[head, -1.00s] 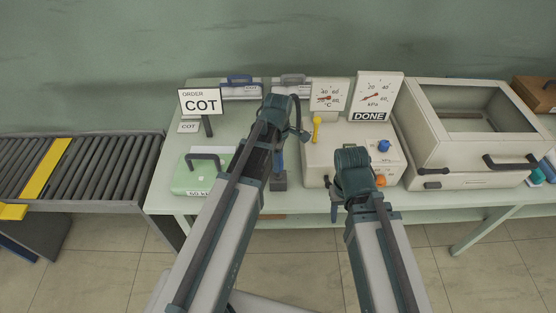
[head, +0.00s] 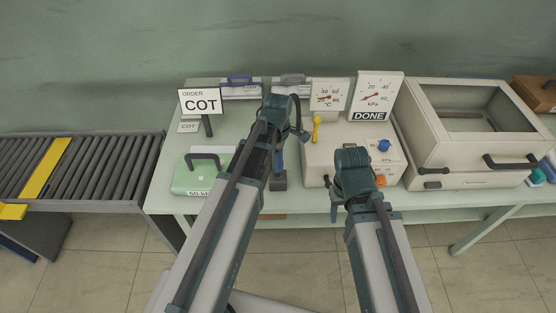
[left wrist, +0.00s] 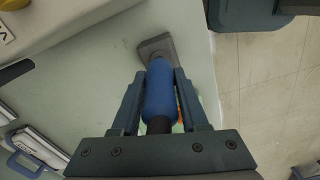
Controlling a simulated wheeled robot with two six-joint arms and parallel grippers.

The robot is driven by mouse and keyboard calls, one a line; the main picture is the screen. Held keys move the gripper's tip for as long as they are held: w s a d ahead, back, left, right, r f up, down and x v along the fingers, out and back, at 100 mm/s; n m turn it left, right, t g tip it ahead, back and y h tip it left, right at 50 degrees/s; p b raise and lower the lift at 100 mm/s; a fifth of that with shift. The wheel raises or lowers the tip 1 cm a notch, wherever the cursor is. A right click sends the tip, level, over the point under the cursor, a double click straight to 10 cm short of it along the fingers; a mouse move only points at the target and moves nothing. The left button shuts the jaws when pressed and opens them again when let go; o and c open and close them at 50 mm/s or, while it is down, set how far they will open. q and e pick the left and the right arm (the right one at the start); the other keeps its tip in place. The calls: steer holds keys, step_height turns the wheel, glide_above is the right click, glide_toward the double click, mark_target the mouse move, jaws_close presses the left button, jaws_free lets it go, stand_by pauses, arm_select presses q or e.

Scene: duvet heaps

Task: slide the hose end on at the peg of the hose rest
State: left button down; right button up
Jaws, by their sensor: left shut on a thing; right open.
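My left gripper (left wrist: 160,78) is shut on a blue cylindrical hose end (left wrist: 160,95), with one finger on each side of it. A dark section shows at the hose end's near end. The hose rest's grey block (left wrist: 157,46) lies just past the far tip of the hose end, in line with it. A short grey neck shows between them. I cannot tell whether the peg is inside the hose end. In the head view the block (head: 279,182) stands near the bench's front edge, with the blue hose end (head: 279,160) above it. My right gripper (head: 335,212) is open, at the front edge.
A green case (head: 195,178) lies left of the block. A white control box (head: 345,150) with dials and a yellow lever (head: 317,127) stands to the right. A glass-topped cabinet (head: 470,130) is further right. A roller conveyor (head: 90,165) adjoins the bench on the left.

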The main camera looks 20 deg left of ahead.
arm_select(q)
steer(key=shift+f+b, duration=2)
steer(key=shift+f, duration=0.05)
steer(key=shift+c, duration=1.7)
jaws_free()
steer(key=shift+r, duration=0.1)
steer(key=shift+r, duration=0.1)
step_height(320, 180, up, 14)
steer(key=p, duration=1.4)
steer(key=shift+f, duration=0.2)
